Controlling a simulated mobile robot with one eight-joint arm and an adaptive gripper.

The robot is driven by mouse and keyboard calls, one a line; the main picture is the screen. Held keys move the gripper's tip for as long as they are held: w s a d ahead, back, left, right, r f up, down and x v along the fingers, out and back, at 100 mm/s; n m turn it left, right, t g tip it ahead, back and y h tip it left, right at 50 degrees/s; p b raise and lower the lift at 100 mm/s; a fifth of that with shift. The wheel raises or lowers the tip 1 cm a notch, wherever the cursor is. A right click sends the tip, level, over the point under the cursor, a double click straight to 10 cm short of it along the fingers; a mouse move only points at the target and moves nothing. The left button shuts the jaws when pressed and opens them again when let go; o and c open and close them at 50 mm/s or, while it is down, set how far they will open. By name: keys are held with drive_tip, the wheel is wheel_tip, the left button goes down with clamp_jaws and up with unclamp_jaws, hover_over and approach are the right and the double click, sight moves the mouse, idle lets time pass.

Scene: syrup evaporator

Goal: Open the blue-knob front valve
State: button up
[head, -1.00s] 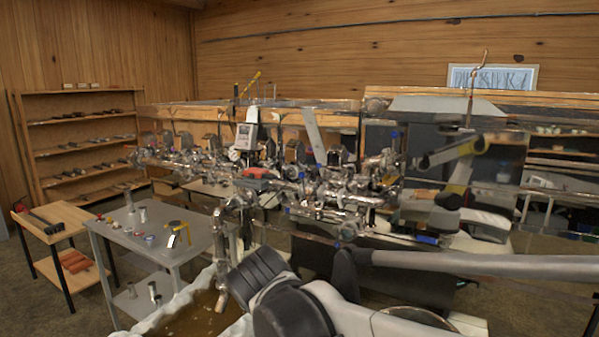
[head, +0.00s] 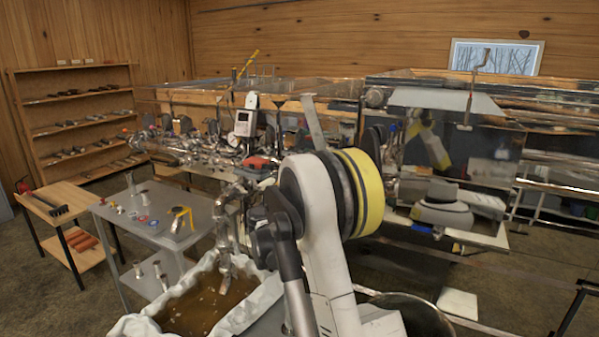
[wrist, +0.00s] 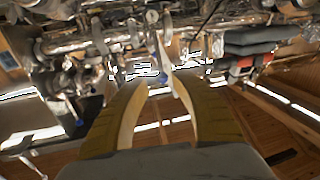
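The evaporator's shiny pipes and valves (head: 195,150) run across the middle of the head view. My raised arm covers the right part of this pipework, where the front valves are, and hides my gripper there. In the wrist view, my gripper (wrist: 161,80) has its two yellowish fingers apart with a clear gap. A thin pale metal lever or bar (wrist: 163,55) shows in line with the gap, beyond the fingertips. I cannot tell whether the fingers touch it. Small blue spots show near the fingertips, but I cannot tell which is the blue-knob front valve.
A cloth-lined tub of brown liquid (head: 205,303) stands below a hanging spout (head: 224,262). A grey metal table (head: 128,222) with small parts and a wooden stand (head: 55,200) are at the left. A red and dark object (wrist: 242,62) is right of my fingers.

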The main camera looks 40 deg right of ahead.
drive_tip(key=b+x, duration=0.1)
drive_tip(key=x, duration=0.9)
drive_tip(key=shift+a, duration=0.1)
clamp_jaws()
